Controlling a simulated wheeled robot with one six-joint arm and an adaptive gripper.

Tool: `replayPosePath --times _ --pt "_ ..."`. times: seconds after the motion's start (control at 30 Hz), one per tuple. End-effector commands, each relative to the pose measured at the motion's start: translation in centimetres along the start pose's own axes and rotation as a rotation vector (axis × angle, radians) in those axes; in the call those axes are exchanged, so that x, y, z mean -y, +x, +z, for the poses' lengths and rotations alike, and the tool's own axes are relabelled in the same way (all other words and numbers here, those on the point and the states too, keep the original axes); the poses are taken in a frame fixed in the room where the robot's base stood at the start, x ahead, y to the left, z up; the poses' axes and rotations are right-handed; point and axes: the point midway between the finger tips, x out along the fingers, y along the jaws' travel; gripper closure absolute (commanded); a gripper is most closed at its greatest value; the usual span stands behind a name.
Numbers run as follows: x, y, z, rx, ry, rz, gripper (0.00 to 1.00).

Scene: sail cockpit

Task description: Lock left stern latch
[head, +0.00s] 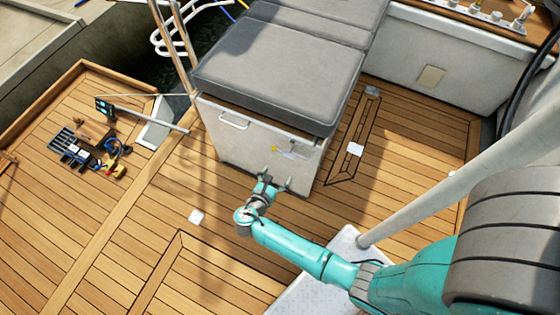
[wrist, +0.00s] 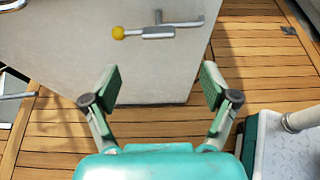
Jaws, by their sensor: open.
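A latch with a yellow ball knob (wrist: 118,32) and a grey metal body (wrist: 158,32) is on the pale front panel of the cushioned locker. In the head view the latch (head: 284,151) sits high on the locker's near face, above my gripper. My gripper (head: 275,182) is open and empty in front of the panel. In the wrist view the two fingers (wrist: 164,88) stand wide apart, with the latch beyond and above them, not touched. The knob points left and the metal part reaches right. I cannot tell whether the latch is locked.
The locker (head: 225,147) has a grey cushion (head: 280,75) on top and a handle (head: 234,122) on its left side. Tools (head: 90,150) lie on the deck at the left. A white pole (head: 430,185) stands at the right. The deck before the locker is mostly clear.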

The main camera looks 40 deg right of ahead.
Motion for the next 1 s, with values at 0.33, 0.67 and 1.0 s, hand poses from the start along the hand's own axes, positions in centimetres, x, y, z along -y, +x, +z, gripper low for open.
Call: replayPosePath --times 0.33,0.67,1.0 --pt "-0.2 2.9 0.4 0.014 -0.014 -0.015 0.15" --pt "-0.1 8.3 0.4 0.012 -0.013 -0.013 0.15" --pt "-0.1 10.7 0.4 0.012 -0.014 -0.01 0.15"
